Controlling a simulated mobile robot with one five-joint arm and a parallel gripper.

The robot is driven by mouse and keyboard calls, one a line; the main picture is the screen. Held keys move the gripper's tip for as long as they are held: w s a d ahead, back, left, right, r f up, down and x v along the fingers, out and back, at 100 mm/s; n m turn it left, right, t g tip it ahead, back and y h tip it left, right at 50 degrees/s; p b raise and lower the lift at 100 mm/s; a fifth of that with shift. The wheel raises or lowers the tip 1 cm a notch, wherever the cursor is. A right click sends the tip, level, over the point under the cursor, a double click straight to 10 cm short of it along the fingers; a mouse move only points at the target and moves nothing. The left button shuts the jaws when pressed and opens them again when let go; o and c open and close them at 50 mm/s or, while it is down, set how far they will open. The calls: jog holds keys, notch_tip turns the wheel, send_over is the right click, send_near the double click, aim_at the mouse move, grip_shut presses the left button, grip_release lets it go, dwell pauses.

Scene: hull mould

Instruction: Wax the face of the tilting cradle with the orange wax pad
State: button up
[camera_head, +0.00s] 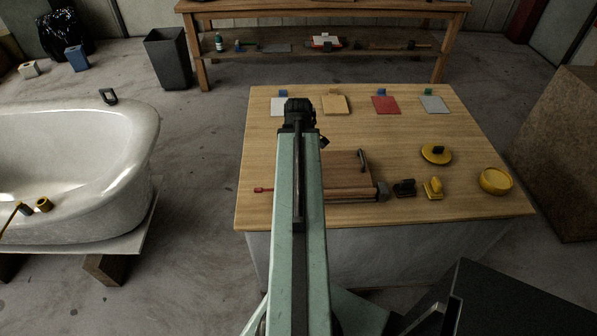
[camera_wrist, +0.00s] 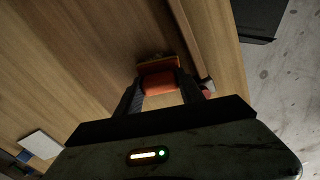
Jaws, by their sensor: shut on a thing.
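The orange wax pad (camera_wrist: 158,83) is between the fingertips of my gripper (camera_wrist: 160,90) in the wrist view, and the gripper is shut on it. A narrow brown strip shows just beyond the pad. The tilting cradle (camera_head: 346,172), a brown wooden board with a dark handle-like piece on it, is on the table in the head view. My arm covers its left part. What looks like its raised edge (camera_wrist: 187,40) runs close to the right of the pad in the wrist view; I cannot tell whether they touch.
The wooden table (camera_head: 470,130) holds a round yellow pad (camera_head: 437,154), a yellow tool (camera_head: 433,188), a dark block (camera_head: 404,188) and a yellow bowl (camera_head: 495,182) at right. Several coloured squares, including a red one (camera_head: 386,105), line the back. A white tub (camera_head: 75,170) stands left.

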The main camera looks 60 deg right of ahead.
jog(key=shift+s, duration=0.1)
dwell(0.4)
jog(key=shift+s+d, duration=1.45)
jog(key=shift+s, duration=0.8)
jog(key=shift+s+d, duration=1.4)
jog(key=shift+s, duration=0.8)
jog(key=shift+s+d, duration=1.45)
jog(key=shift+s, duration=0.8)
jog(key=shift+w+d, duration=0.6)
jog(key=shift+d, duration=0.25)
jog(key=shift+w+d, duration=0.6)
jog(key=shift+d, duration=0.25)
jog(key=shift+a, duration=0.15)
jog(key=shift+w+a, duration=0.2)
jog(key=shift+w, duration=0.05)
jog(key=shift+w+a, duration=1.35)
jog(key=shift+w, duration=0.85)
jog(key=shift+w+a, duration=1.3)
jog(key=shift+w, duration=0.85)
jog(key=shift+w+a, duration=1.35)
jog(key=shift+w, duration=0.85)
jog(key=shift+w+d, duration=0.55)
jog(key=shift+d, duration=0.35)
jog(key=shift+w+d, duration=0.5)
jog(key=shift+d, duration=0.4)
